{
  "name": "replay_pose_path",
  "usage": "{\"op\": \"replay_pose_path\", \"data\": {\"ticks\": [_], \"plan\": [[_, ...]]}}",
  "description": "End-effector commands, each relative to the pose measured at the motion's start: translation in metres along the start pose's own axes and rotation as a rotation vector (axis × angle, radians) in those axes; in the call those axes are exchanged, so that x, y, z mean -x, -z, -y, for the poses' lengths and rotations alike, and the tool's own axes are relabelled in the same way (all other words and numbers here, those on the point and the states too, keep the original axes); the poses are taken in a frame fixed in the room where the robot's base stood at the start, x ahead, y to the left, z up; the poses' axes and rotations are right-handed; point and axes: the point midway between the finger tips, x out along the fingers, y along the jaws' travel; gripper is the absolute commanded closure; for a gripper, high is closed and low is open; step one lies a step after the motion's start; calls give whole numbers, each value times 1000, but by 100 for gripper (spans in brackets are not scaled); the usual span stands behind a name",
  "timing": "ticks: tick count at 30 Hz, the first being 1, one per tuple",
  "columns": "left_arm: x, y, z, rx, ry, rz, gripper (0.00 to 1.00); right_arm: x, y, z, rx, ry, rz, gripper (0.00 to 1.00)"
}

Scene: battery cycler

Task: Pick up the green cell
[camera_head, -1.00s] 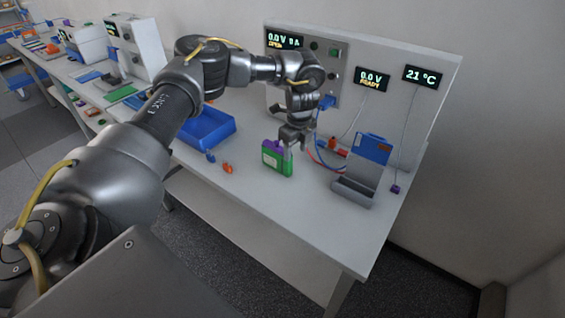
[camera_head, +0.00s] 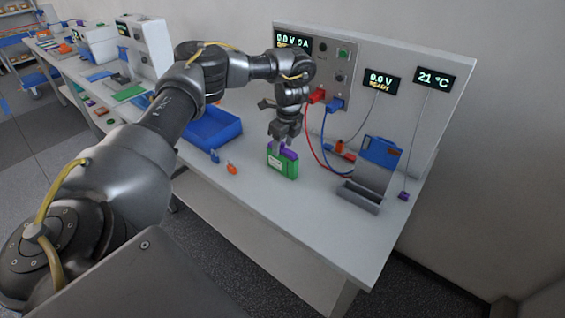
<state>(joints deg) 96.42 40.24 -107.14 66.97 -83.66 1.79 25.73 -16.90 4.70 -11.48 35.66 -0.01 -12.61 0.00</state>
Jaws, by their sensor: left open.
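The green cell (camera_head: 283,164) stands upright on the bench, with a purple top and a pale label on its front. My left gripper (camera_head: 283,143) points down directly over the cell, with its fingertips at the cell's top edge. The gripper is open. Whether the fingers touch the cell cannot be told. My right gripper is not in view.
A blue tray (camera_head: 213,130) lies left of the cell, with small blue and orange clips (camera_head: 231,169) in front of it. Right of the cell are red and blue cables and a grey open holder (camera_head: 364,194). The cycler panel (camera_head: 345,75) stands behind. The bench front is clear.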

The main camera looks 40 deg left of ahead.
Motion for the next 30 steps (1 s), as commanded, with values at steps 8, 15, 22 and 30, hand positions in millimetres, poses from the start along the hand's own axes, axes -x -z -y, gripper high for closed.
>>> {"op": "replay_pose_path", "data": {"ticks": [8,15,22,30], "plan": [[-34,4,0,0,-4,0,49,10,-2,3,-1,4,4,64],[-51,4,1,-2,0,-1,49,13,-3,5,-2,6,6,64],[-51,4,1,-1,0,-1,58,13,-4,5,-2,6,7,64],[-51,4,1,-1,-1,0,94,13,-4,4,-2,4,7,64]]}}
